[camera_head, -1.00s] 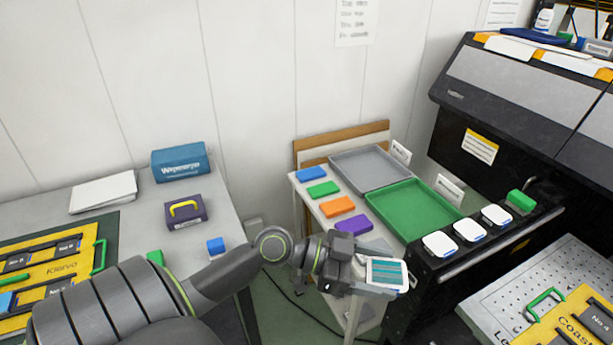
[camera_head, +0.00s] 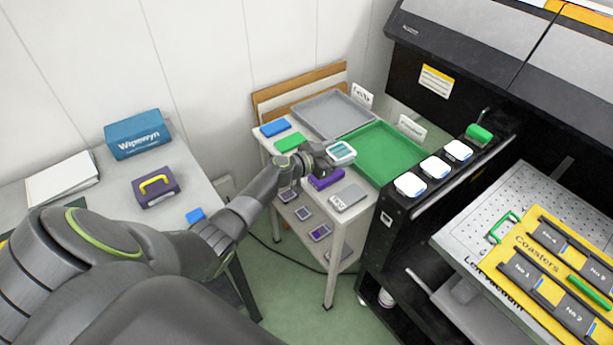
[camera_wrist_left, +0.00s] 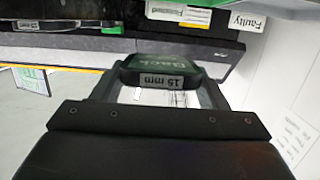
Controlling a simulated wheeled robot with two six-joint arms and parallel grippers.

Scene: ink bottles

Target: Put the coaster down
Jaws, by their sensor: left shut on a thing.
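The coaster (camera_head: 341,152), pale with teal stripes on its top, is held in my left gripper (camera_head: 326,157). It is in the air over the small trolley, beside the near left edge of the green tray (camera_head: 398,151). In the left wrist view, a dark coaster face (camera_wrist_left: 165,62) lettered "Back", with a "15 mm" label on its edge, shows between the two fingers. The grey tray (camera_head: 333,113) lies behind the green one. My gripper and forearm hide part of the trolley top. My right gripper is not in view.
Blue (camera_head: 275,127), green (camera_head: 290,142) and purple (camera_head: 327,180) blocks and a grey device (camera_head: 347,197) lie on the trolley. Several white coasters (camera_head: 410,184) and a green block (camera_head: 479,133) line the black machine's ledge. The green tray's visible floor is clear.

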